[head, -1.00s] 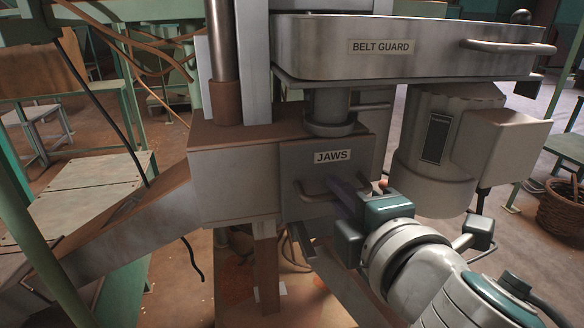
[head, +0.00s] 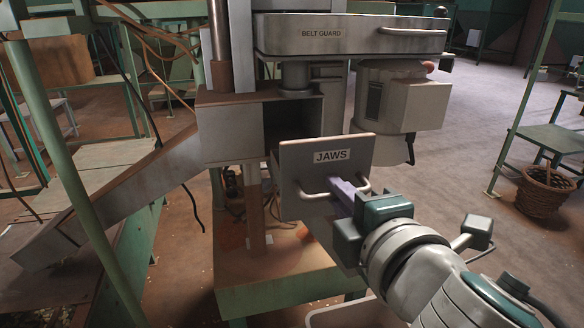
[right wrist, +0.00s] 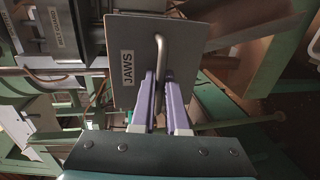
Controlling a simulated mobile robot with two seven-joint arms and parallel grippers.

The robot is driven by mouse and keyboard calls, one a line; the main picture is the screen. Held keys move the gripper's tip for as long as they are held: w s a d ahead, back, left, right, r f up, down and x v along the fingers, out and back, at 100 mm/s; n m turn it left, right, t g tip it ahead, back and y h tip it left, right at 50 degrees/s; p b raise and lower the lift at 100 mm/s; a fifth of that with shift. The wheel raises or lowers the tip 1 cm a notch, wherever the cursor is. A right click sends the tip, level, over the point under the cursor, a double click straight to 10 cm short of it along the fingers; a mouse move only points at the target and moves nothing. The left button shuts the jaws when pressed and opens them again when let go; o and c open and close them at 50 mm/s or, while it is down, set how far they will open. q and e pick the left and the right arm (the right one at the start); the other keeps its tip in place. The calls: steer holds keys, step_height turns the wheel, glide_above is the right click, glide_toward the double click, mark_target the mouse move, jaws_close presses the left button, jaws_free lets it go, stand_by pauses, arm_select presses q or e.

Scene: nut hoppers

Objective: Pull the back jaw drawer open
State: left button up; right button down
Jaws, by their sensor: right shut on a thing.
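The jaw drawer's grey front plate (head: 300,167), labelled JAWS, stands pulled out from its housing (head: 228,132), whose open dark mouth shows behind it. In the right wrist view the same drawer front (right wrist: 122,48) fills the upper middle. Its bar handle (head: 312,195) also shows in the right wrist view (right wrist: 161,45). My right gripper (head: 338,188) is shut on this handle; its purple fingers sit on either side of the bar in the right wrist view (right wrist: 159,82). The drawer's inside is hidden behind the plate. My left gripper is in neither view.
The belt guard (head: 350,38) overhangs the housing, with a grey motor (head: 400,100) below it at right. A sloping chute (head: 110,205) runs down to the left. A green post (head: 60,150) stands at left.

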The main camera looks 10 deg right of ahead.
steer(key=shift+s, duration=0.15)
steer(key=c, duration=0.9)
jaws_free()
steer(key=s, duration=0.3)
steer(key=s+r, duration=0.1)
steer(key=s, duration=0.2)
steer(key=s+r, duration=0.1)
steer(key=s, duration=0.2)
steer(key=shift+s+d, duration=0.15)
steer(key=shift+s, duration=0.1)
